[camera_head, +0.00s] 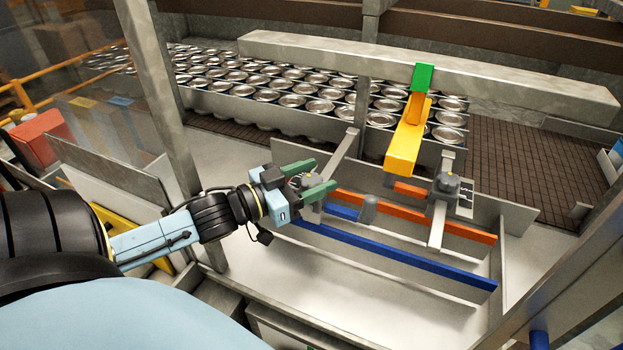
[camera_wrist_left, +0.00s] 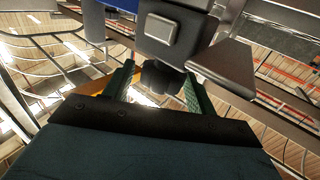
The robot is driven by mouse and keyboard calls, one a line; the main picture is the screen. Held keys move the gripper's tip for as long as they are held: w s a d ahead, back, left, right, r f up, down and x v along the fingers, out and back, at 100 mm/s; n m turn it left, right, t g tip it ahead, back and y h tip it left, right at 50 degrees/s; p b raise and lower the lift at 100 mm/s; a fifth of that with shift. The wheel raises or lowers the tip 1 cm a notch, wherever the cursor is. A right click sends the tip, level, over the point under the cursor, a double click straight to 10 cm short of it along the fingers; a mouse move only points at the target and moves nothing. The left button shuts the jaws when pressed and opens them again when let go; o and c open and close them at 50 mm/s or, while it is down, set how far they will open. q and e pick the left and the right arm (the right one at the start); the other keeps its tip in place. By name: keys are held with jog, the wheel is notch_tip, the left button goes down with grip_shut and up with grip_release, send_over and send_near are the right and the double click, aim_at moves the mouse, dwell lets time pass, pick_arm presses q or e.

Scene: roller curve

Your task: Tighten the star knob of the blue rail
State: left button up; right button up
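The blue rail (camera_head: 400,255) runs along the front of the metal channel, below an orange rail (camera_head: 435,220). A grey star knob (camera_head: 304,181) is on a bracket near the blue rail's left end. My left gripper (camera_head: 318,178) has its two green fingers on either side of this knob. In the left wrist view the dark knob (camera_wrist_left: 161,76) shows between the fingertips, with a gap at the left finger; contact on the right is unclear. A second grey star knob (camera_head: 449,183) is on a bracket at the right. My right gripper is not in view.
Rows of cans (camera_head: 290,100) stand on the conveyor behind. A long grey beam (camera_head: 450,75) with a yellow arm (camera_head: 405,145) hanging from it is above the rails. A metal post (camera_head: 160,90) rises near my left arm. The brown conveyor belt (camera_head: 520,160) is bare at the right.

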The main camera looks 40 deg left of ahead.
aim_at(301, 184)
pick_arm(q)
jog(key=shift+f, duration=0.2)
jog(key=shift+s, duration=0.1)
jog(key=shift+s+a+f, duration=0.1)
jog(key=shift+s, duration=0.1)
jog(key=shift+b+v, duration=0.3)
jog(key=shift+v, duration=3.15)
